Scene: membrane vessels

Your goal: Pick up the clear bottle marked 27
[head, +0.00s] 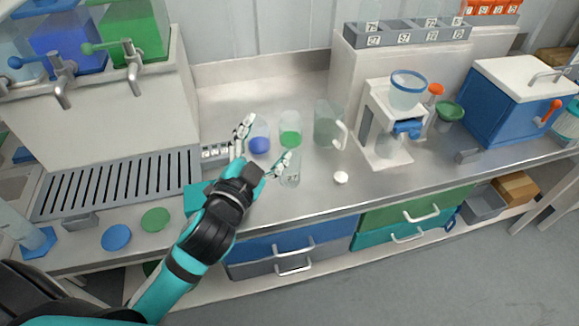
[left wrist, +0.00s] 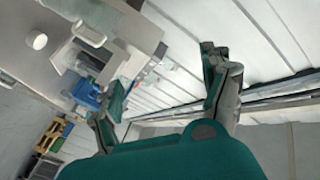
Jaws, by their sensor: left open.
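A small clear bottle (head: 291,178) with a pale label stands on the counter (head: 330,193), just beside and below the right fingertip of my left gripper (head: 266,142). Its number is too small to read surely. My left gripper is open, with its fingers spread and nothing visibly held. In the left wrist view the gripper (left wrist: 165,75) also shows spread and empty, and no bottle shows between the fingers. A grey rack (head: 405,37) at the back holds more clear bottles, with number labels on its front; one front label looks like 27. My right gripper is not in view.
A cup with blue contents (head: 259,143), a cup with green contents (head: 290,136) and a clear jug (head: 328,125) stand close by the gripper. A white round cap (head: 341,178) lies to the right. A drip grate (head: 115,185) lies left. The counter's front right is fairly clear.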

